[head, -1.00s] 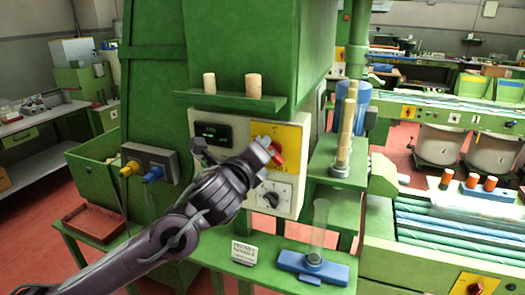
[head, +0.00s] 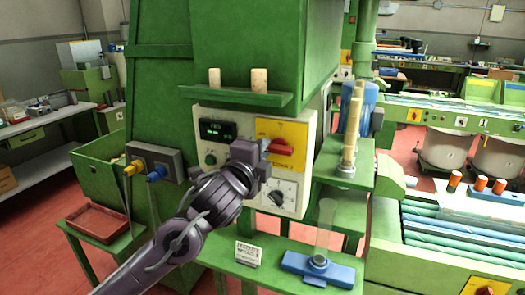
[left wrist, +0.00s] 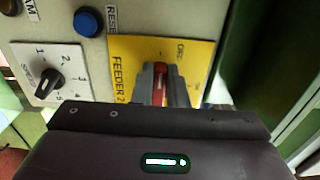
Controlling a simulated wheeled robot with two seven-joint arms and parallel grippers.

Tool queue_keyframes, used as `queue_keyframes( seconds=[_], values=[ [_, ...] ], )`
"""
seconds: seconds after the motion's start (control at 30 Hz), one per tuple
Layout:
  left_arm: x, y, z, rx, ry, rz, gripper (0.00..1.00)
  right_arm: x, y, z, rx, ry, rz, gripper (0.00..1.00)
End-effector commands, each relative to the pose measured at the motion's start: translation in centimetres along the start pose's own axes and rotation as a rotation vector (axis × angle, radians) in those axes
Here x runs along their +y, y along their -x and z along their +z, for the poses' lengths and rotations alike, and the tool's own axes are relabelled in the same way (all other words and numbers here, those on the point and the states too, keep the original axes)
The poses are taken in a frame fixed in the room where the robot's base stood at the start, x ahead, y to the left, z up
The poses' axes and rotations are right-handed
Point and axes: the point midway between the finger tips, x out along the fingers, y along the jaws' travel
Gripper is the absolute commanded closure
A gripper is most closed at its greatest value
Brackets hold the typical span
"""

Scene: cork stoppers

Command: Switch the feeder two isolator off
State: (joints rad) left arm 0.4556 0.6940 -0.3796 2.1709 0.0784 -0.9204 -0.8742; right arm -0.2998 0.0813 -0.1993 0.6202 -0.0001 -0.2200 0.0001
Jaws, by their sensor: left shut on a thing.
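The feeder two isolator is a red handle (head: 281,147) on a yellow plate (head: 295,131) on the pale control panel. The handle lies level across the plate in the head view. My left gripper (head: 262,156) reaches it from the left and front. In the left wrist view the grey fingers (left wrist: 158,84) are shut on the red handle (left wrist: 161,72), one on each side. The yellow plate (left wrist: 120,58) there carries the label FEEDER 2. Small lettering near the handle's far end looks like OFF. My right gripper is in neither view.
A speed dial (head: 277,199) sits below the isolator, and a lit display (head: 217,130) at its upper left. A green shelf (head: 235,96) with two corks juts out above. A side shelf (head: 345,176) with a cork stack stands close on the right.

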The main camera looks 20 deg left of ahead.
Motion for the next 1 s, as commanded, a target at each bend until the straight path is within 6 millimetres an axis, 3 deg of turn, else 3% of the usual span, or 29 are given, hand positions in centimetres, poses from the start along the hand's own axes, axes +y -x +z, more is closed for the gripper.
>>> queue_keyframes(
  seconds=[0.57,0.6,0.73,1.0],
  values=[
    [0.21,-0.02,-0.01,-0.001,0.030,0.003,1.00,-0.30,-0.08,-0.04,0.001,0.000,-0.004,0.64],
    [0.21,-0.02,-0.01,-0.001,0.030,0.003,0.82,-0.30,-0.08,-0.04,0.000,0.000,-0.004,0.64],
    [0.18,-0.01,-0.01,0.000,0.029,0.002,0.65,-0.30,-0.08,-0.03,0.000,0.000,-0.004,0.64],
    [0.15,0.06,-0.01,0.000,0.028,0.001,0.65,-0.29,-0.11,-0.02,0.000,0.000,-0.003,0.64]
  ],
)
